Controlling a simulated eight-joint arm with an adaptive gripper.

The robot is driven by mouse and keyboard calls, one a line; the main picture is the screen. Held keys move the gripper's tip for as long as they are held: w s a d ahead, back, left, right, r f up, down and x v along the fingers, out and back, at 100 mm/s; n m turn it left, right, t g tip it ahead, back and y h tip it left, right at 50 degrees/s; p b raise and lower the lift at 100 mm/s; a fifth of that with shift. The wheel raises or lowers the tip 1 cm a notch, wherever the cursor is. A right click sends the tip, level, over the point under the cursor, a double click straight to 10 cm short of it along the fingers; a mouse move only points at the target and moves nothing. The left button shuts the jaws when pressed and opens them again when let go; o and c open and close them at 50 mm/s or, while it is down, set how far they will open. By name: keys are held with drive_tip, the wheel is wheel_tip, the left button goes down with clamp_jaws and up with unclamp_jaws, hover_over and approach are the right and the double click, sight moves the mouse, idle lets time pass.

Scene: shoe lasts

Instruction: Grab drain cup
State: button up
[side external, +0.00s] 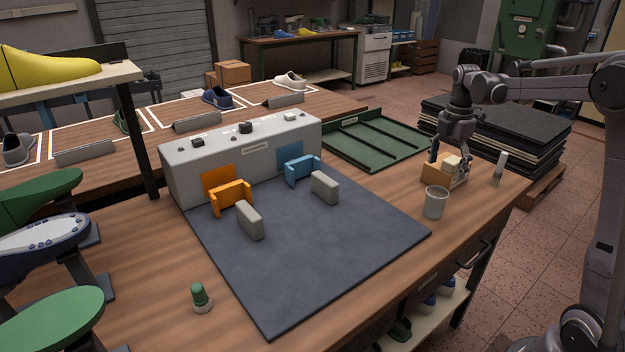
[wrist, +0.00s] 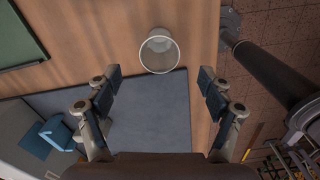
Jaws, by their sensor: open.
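The drain cup, a pale grey open-topped cup (side external: 435,202), stands upright on the wooden table, just beyond the mat's right corner. In the wrist view the cup (wrist: 159,52) appears near the top centre, with its round mouth towards me. My gripper (side external: 452,180) is above the table, close behind the cup in the side view. In the wrist view my gripper (wrist: 160,82) has its two fingers spread wide. The cup lines up with the gap between them, but beyond the tips. Nothing is between the fingers. The side view partly hides the fingertips.
A green tray (side external: 375,138) lies behind. A small brush (side external: 499,170) stands right of my gripper. The table's right edge is near the cup.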

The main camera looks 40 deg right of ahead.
sight(437, 193)
drive_tip(key=shift+w+a+f, duration=0.1)
drive_tip(key=shift+a+f, duration=0.1)
drive_tip(key=shift+f, duration=2)
drive_tip(key=shift+a+f, duration=0.2)
drive_tip(key=shift+f, duration=2)
drive_tip(key=c, duration=1.1)
